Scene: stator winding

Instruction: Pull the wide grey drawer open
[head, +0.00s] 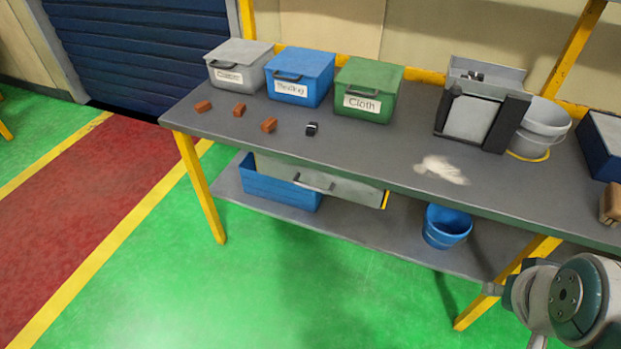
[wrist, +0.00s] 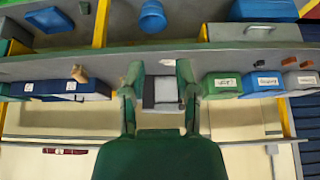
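The wide grey drawer (head: 345,188) hangs under the front edge of the workbench, left of the middle in the head view. Its front has a bar handle (head: 314,184), and a yellow strip shows at its right end. In the wrist view the scene is upside down, and the drawer (wrist: 228,32) is at the upper right. My gripper (wrist: 159,78) is open, with two green fingers apart and nothing between them. It is apart from the drawer and handle. In the head view only part of my arm shows at the lower right; the fingertips cannot be made out.
A blue crate (head: 275,189) and blue bucket (head: 446,226) stand on the lower shelf. The green floor in front is clear.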

